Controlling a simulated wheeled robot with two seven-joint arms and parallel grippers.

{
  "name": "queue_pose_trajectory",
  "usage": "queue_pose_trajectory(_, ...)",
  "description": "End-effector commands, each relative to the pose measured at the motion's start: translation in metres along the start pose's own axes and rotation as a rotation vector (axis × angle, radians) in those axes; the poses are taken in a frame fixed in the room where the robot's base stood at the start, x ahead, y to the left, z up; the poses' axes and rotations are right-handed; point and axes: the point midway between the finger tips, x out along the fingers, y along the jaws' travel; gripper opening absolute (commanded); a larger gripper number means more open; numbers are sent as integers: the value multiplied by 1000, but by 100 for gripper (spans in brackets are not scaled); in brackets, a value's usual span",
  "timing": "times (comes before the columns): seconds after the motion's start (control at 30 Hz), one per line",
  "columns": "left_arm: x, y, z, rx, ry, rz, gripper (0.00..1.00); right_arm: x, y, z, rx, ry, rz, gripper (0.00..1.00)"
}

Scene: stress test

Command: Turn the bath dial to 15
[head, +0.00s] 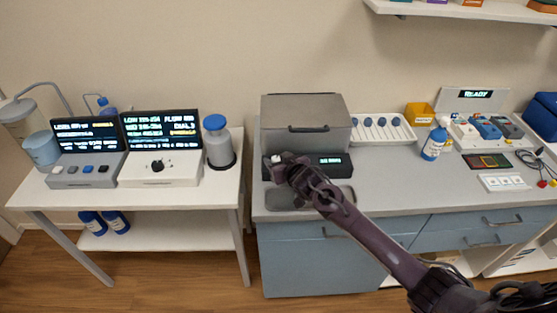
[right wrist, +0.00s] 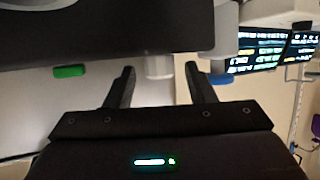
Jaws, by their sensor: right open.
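The bath (head: 305,112) is a grey lidded box on the grey bench, with a dark front panel (head: 332,171) and a small lit readout (head: 335,160) too small to read. A pale knob, apparently the bath dial (head: 276,159), sits at the panel's left end, partly hidden by my right gripper (head: 284,163). In the right wrist view the pale dial (right wrist: 159,66) stands out from the dark panel between the tips of my open right gripper (right wrist: 160,72). I cannot tell whether either finger touches it. Its pointer and scale do not show. My left gripper is not in view.
A grey tray (head: 345,196) lies before the bath under my right arm. A white rack (head: 383,132) stands right of it. Left, across a gap, a white table (head: 215,190) holds a white unit with a black dial (head: 158,165) and a blue-capped bottle (head: 218,145).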

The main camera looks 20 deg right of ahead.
Motion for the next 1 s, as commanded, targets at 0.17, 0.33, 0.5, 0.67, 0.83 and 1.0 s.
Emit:
queue_pose_trajectory(0.17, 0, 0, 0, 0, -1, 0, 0, 0, 0, 0, 0, 0, 0, 48)
queue_pose_trajectory(0.33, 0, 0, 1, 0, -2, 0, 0, 0, 0, 0, 0, 0, 0, 26)
queue_pose_trajectory(0.5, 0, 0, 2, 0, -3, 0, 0, 0, 0, 0, 0, -1, 0, 5)
queue_pose_trajectory(0.67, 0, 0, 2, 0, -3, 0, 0, 0, -1, 1, 4, -1, 8, 5)
queue_pose_trajectory(0.83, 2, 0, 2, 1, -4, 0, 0, 0, -3, 1, 27, -2, 56, 5)
queue_pose_trajectory(1.0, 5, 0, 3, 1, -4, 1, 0, 0, -6, 2, 69, -2, 149, 5)
